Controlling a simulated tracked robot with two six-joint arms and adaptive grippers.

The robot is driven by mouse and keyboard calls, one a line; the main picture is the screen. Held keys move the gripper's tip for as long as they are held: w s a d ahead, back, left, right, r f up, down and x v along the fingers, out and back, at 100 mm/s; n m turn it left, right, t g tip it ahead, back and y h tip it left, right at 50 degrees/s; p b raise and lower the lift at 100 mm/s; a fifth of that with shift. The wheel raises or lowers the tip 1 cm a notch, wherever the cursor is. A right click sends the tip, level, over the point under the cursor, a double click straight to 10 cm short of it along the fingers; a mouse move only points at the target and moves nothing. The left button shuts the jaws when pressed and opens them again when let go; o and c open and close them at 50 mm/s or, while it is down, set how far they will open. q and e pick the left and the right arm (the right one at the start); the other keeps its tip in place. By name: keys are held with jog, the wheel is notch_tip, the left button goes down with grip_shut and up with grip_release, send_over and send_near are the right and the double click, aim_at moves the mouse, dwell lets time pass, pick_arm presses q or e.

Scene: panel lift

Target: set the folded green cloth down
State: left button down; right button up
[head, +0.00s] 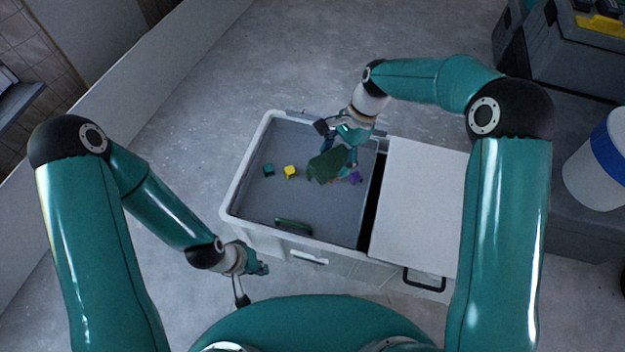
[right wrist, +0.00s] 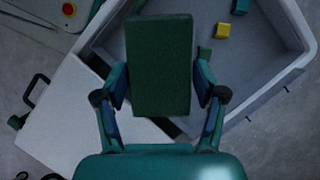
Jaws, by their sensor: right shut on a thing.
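The folded green cloth (head: 325,166) is a dark green rectangular pad. My right gripper (head: 352,160) is shut on it and holds it over the open grey bin (head: 243,190). In the right wrist view the cloth (right wrist: 158,65) sits between the two fingers of my right gripper (right wrist: 160,90). I cannot tell its exact height above the bin floor. My left gripper (head: 254,284) is outside the bin, near its front left corner, with nothing seen in it; whether its fingers are apart is unclear.
In the bin lie a yellow cube (head: 290,172), a teal cube (head: 268,170), a purple piece (head: 355,178) and a green item (head: 293,227) near the front wall. A white panel (head: 420,205) with a black handle (head: 424,281) covers the right side. The bin's left floor is mostly clear.

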aim_at(314, 164)
jog(key=a+m+t, duration=0.1)
jog(key=m, duration=0.1)
jog(key=a+m, duration=0.2)
jog(key=s+a+f+m+t+p, duration=0.1)
jog(key=m, duration=0.2)
jog(key=shift+s+a+t, duration=0.1)
jog(key=shift+a+t, duration=0.2)
jog(key=shift+a, duration=0.1)
jog(key=shift+s+a+f+m+t, duration=0.15)
jog(key=shift+a+m+t, duration=0.25)
jog(key=shift+m, duration=0.5)
jog(key=shift+f, duration=0.15)
jog(key=shift+m, duration=0.3)
notch_tip(314, 164, down, 16)
jog(key=b, duration=0.4)
jog(key=shift+a+r, duration=0.1)
jog(key=shift+r, duration=0.1)
notch_tip(314, 164, down, 4)
jog(key=shift+f+b, duration=0.15)
jog(key=shift+b, duration=0.95)
jog(key=o, duration=1.1)
